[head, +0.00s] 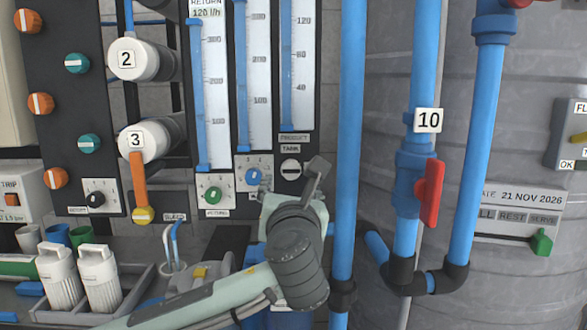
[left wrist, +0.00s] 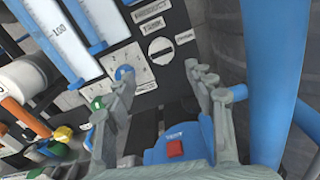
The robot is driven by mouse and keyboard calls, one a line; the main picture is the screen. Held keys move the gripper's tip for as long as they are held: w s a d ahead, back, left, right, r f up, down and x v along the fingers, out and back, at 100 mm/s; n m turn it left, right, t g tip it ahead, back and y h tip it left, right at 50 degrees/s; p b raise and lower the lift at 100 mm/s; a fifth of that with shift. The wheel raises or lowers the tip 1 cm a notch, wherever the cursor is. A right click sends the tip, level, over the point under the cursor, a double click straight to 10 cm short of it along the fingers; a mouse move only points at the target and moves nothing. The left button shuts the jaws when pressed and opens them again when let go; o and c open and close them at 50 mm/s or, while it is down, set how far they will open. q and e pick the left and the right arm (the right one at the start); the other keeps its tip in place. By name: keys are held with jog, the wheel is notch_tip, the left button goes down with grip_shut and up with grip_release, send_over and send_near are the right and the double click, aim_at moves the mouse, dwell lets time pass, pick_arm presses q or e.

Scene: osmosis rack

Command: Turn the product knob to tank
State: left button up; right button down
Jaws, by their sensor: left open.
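The product knob (head: 291,170) is a round white dial with a dark bar across it, on the dark panel below the PRODUCT and TANK labels (head: 291,148). Its bar lies about level in the head view. The knob also shows in the left wrist view (left wrist: 160,48), just beyond the fingertips. My left gripper (head: 316,178) is just to the right of and below the knob in the head view. In the left wrist view my left gripper (left wrist: 161,72) is open and empty, its fingers apart on either side of the knob's line. My right gripper is not in view.
A blue knob (head: 253,176) and a green knob (head: 213,194) sit left of the product knob. A vertical blue pipe (head: 352,130) runs close on the right. A blue box with a red button (left wrist: 175,149) lies below in the left wrist view.

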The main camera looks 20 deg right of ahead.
aim_at(291, 171)
pick_arm(q)
jog(key=x, duration=0.6)
jog(key=shift+s+d+r+p, duration=0.1)
jog(key=shift+d+r+p, duration=0.15)
jog(key=shift+r+p, duration=0.05)
jog(key=shift+w, duration=0.3)
jog(key=shift+w+d, duration=0.15)
jog(key=shift+w, duration=0.15)
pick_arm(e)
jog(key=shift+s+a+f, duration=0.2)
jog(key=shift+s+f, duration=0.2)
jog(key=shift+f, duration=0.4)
pick_arm(q)
jog(key=c, duration=1.1)
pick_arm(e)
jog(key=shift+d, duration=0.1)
